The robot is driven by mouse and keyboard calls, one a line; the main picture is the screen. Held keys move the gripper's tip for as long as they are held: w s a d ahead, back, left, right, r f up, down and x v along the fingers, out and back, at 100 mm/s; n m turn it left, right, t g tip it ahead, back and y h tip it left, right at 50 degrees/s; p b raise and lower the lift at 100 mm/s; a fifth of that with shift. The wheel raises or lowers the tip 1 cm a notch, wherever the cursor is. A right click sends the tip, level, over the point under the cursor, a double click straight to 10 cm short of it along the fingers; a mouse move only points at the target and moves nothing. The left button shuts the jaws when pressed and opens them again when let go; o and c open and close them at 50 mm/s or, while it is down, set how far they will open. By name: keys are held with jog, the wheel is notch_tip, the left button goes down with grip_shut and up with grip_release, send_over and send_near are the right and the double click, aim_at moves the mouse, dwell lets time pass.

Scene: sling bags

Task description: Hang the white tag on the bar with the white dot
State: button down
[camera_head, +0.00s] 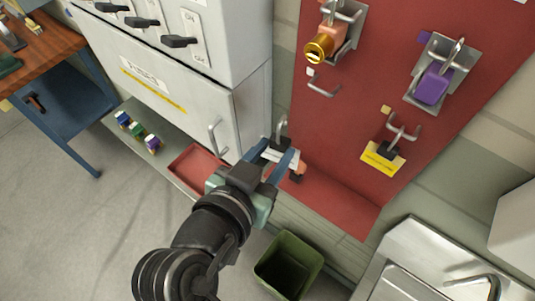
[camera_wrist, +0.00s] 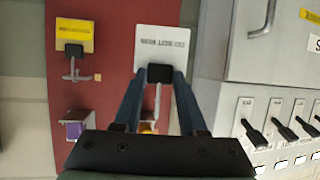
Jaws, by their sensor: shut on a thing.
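The white tag (camera_head: 287,159) is in my gripper (camera_head: 274,155), in front of the lower left of the red board. In the wrist view the tag (camera_wrist: 162,42) shows dark lettering, with a black body and a metal loop between the two blue fingers of my gripper (camera_wrist: 160,76). In the head view the loop points up. The bar with the white dot (camera_head: 324,90) is a bent metal bar on the board, up and right of my gripper, and it is empty. Its white dot (camera_head: 310,72) is just above its left end. The tag is apart from this bar.
A gold and orange item (camera_head: 322,45), a purple one (camera_head: 433,86) and a yellow tag (camera_head: 382,159) hang on other bars. A grey cabinet (camera_head: 225,110) with a handle stands left of the board. A green bin (camera_head: 288,265) and a steel sink (camera_head: 405,285) are below.

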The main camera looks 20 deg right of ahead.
jog(key=w+d, duration=0.5)
jog(key=d, duration=0.1)
jog(key=shift+d+p, duration=0.3)
jog(key=shift+p, duration=0.1)
jog(key=shift+w+d, duration=0.1)
jog(key=shift+w, duration=0.05)
dwell(1.0)
jog(key=shift+w+d, duration=1)
jog(key=shift+d, duration=0.25)
jog(key=shift+f, duration=0.1)
notch_tip(320, 180, down, 2)
jog(key=shift+f+b, duration=0.1)
jog(key=shift+b, duration=0.8)
jog(key=shift+c, duration=1.9)
grip_release()
